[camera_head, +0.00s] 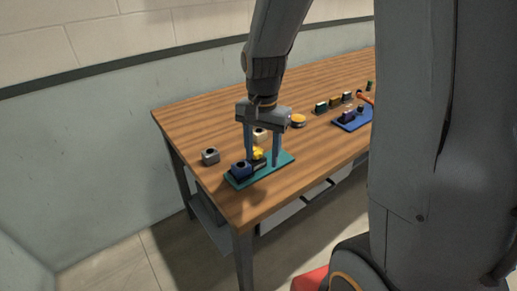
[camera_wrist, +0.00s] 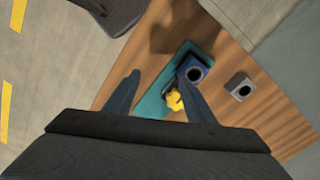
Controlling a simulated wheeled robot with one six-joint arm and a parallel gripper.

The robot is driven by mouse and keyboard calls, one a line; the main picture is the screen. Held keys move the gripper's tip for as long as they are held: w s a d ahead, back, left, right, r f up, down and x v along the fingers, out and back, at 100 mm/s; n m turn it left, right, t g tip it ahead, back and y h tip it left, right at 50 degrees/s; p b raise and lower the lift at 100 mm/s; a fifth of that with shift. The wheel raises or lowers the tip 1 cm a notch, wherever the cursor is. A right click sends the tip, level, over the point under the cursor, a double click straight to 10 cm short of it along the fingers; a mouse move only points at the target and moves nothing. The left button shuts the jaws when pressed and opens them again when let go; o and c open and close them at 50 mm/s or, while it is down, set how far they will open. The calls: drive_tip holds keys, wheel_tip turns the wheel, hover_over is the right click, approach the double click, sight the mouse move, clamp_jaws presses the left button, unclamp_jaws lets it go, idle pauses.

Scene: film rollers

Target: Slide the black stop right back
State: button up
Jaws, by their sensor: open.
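A teal plate (camera_head: 275,168) lies near the front left end of the wooden table. A dark blue block with a round hole (camera_head: 241,170) sits on its left part, and a yellow piece (camera_head: 258,152) sits behind and right of that block. A small dark part (camera_head: 259,163) shows by the yellow piece; it may be the black stop, but its shape is unclear. My gripper (camera_head: 262,163) is open and points down over the plate. In the wrist view its fingers (camera_wrist: 158,76) are spread over the teal plate (camera_wrist: 153,102), with the blue block (camera_wrist: 194,70) and yellow piece (camera_wrist: 174,100) by the right finger.
A grey block with a hole (camera_head: 210,156) stands left of the plate. A cream block (camera_head: 260,135) and a round yellow-topped piece (camera_head: 298,120) stand behind it. A blue plate with parts (camera_head: 352,122) and several small blocks lie farther right.

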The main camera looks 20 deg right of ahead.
sight(256, 151)
drive_tip(key=w+m+p, duration=0.1)
drive_tip(key=w+m, duration=0.1)
drive_tip(key=w+r+m+p, duration=0.1)
drive_tip(key=w+m, duration=0.1)
drive_tip(key=w, duration=0.1)
drive_tip(key=shift+w+d+m, duration=0.1)
drive_tip(key=shift+m, duration=0.2)
drive_tip(key=shift+w+f+m, duration=0.1)
drive_tip(key=shift+w+m, duration=0.4)
drive_tip(key=shift+f+p, duration=0.85)
drive_tip(key=shift+f, duration=2.95)
